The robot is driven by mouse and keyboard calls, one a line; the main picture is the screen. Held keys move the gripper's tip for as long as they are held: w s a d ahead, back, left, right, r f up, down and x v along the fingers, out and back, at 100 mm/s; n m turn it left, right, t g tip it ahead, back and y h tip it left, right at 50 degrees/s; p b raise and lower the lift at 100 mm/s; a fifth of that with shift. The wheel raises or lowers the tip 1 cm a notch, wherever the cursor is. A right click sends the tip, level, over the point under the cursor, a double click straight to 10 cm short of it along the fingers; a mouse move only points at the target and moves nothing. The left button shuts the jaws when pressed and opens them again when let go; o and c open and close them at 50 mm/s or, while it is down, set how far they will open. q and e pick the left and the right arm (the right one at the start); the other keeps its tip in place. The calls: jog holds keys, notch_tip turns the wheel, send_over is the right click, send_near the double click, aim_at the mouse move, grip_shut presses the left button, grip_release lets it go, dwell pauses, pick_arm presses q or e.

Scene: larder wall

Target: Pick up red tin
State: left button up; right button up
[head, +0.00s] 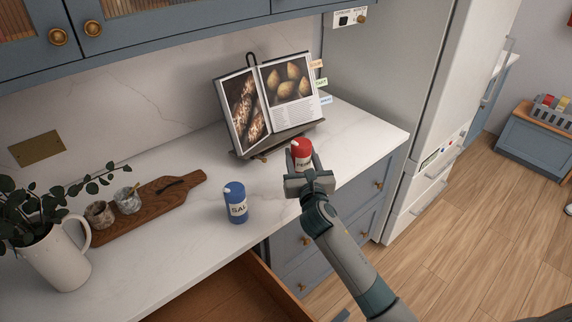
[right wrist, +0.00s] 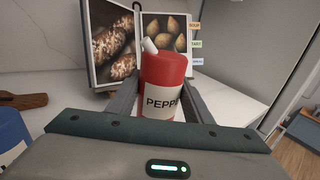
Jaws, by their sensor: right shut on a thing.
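The red tin (head: 301,149) has a white label and a small white spout on top. In the right wrist view the red tin (right wrist: 165,75) stands upright between the two fingers, its label reading "PEPP" with the rest hidden. My right gripper (head: 306,176) is shut on the red tin, near the front edge of the white counter. It also shows in the right wrist view (right wrist: 155,105), one finger on each side of the tin. I cannot tell whether the tin's base touches the counter. My left gripper is not in view.
A blue salt tin (head: 236,204) stands left of my right gripper. An open cookbook on a stand (head: 270,105) is close behind the red tin. A wooden board (head: 140,210) with cups and a white jug (head: 58,262) are further left. An open drawer (head: 232,290) juts out below.

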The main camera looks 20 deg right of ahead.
jog(key=shift+s+d+r, duration=0.3)
jog(key=shift+d+r, duration=0.35)
jog(key=shift+d, duration=0.35)
jog(key=shift+s+d+r, duration=0.25)
jog(key=shift+d+r, duration=0.4)
jog(key=shift+d, duration=0.3)
jog(key=shift+f, duration=0.1)
jog(key=s+a+f+n+y+b, duration=0.1)
jog(key=s+a, duration=0.3)
jog(key=s, duration=0.4)
jog(key=s+a+f+y+b, duration=0.1)
jog(key=s+a+f+b, duration=0.2)
jog(key=s, duration=0.6)
jog(key=s+a+f+n+y+b, duration=0.1)
jog(key=s+a+f+y+b, duration=0.1)
jog(key=s+a, duration=0.4)
jog(key=s, duration=0.3)
jog(key=shift+s+a+n, duration=0.25)
jog(key=shift+a+n, duration=0.05)
jog(key=shift+a, duration=0.1)
